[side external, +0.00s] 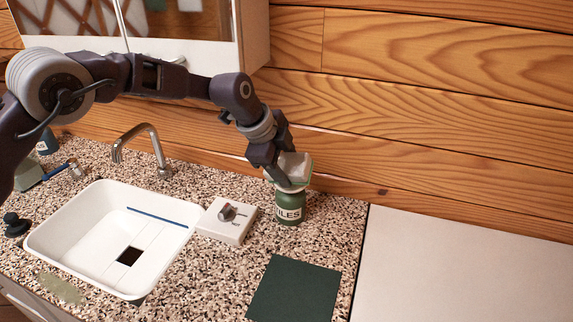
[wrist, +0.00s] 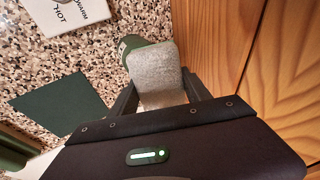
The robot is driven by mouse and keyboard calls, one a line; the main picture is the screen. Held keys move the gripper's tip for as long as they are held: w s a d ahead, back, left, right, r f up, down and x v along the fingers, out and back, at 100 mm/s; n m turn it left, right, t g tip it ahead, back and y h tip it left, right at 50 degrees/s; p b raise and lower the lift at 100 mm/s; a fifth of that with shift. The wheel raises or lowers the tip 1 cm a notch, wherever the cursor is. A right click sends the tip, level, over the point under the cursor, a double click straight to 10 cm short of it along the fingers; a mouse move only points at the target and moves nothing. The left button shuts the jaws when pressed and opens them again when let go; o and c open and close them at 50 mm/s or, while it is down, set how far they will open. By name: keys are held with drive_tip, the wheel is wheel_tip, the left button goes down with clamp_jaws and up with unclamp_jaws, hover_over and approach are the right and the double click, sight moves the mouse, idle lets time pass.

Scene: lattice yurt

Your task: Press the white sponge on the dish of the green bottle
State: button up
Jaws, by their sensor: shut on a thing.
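The green bottle (side external: 290,206) with white lettering stands upright on the speckled counter near the wooden wall. It also shows partly behind the sponge in the wrist view (wrist: 131,44). The white sponge (wrist: 155,73) is between the two fingers of my gripper (wrist: 158,98), which is shut on it. In the side external view the sponge (side external: 294,166) is at the top of the bottle, over its dish. The dish is mostly hidden by the sponge and my gripper, so I cannot tell how firmly they touch.
A dark green mat (side external: 294,289) lies in front of the bottle. A white block with a knob (side external: 227,220) sits left of it, beside the white sink (side external: 60,238) and its tap (side external: 150,140). A pale surface (side external: 460,265) lies to the right.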

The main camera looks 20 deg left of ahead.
sight(286, 161)
idle(0.3)
drive_tip(key=shift+r, duration=3.55)
